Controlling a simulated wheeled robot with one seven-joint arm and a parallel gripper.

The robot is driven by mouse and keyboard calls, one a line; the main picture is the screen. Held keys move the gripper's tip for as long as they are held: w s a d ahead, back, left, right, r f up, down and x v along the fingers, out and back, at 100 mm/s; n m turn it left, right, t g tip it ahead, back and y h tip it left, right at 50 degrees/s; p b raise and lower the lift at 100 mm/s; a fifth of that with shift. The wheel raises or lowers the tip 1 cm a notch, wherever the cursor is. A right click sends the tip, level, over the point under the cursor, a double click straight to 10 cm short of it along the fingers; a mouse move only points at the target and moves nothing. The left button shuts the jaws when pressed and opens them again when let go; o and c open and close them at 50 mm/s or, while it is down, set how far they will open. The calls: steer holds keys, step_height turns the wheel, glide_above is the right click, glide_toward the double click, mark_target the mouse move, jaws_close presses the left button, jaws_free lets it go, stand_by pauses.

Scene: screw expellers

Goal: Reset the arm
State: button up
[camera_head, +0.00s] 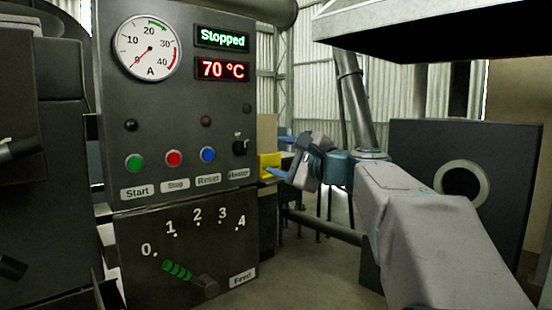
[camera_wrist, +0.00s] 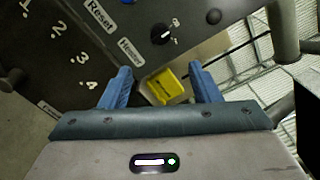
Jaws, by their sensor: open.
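My gripper (camera_wrist: 162,88) is open and empty in the wrist view, its two blue fingers spread apart. Beyond the gap between them is a yellow part (camera_wrist: 166,86) near the panel's edge. In the head view my arm reaches in from the lower right, and my gripper (camera_head: 272,174) is just right of the control panel (camera_head: 190,105), close to the yellow part (camera_head: 268,164). I cannot tell whether it touches that part. The display (camera_head: 222,39) reads "Stopped" and the lower display (camera_head: 222,71) reads 70 °C.
The panel has a green Start button (camera_head: 134,162), a red Stop button (camera_head: 173,158), a blue Reset button (camera_head: 208,155) and a black Heater knob (camera_head: 240,147). Below is the feed lever (camera_head: 190,277), its green grip near 0. A dark hood (camera_head: 440,35) hangs at the upper right.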

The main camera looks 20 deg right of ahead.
steer(key=s+a+f+n+g+p, duration=0.8)
steer(key=a+f, duration=0.3)
steer(key=f, duration=0.1)
steer(key=s+f+n+g+h+p, duration=0.3)
steer(key=s+f+n, duration=0.2)
steer(key=s, duration=0.3)
steer(key=s+f+n+g+h+p, duration=0.3)
steer(key=s+f+n+p, duration=0.1)
steer(key=s, duration=0.5)
steer(key=f+n, duration=0.1)
steer(key=n, duration=0.1)
steer(key=shift+d+f+n, duration=0.15)
steer(key=shift+f+n, duration=0.05)
steer(key=shift+n, duration=0.1)
steer(key=shift+s, duration=0.1)
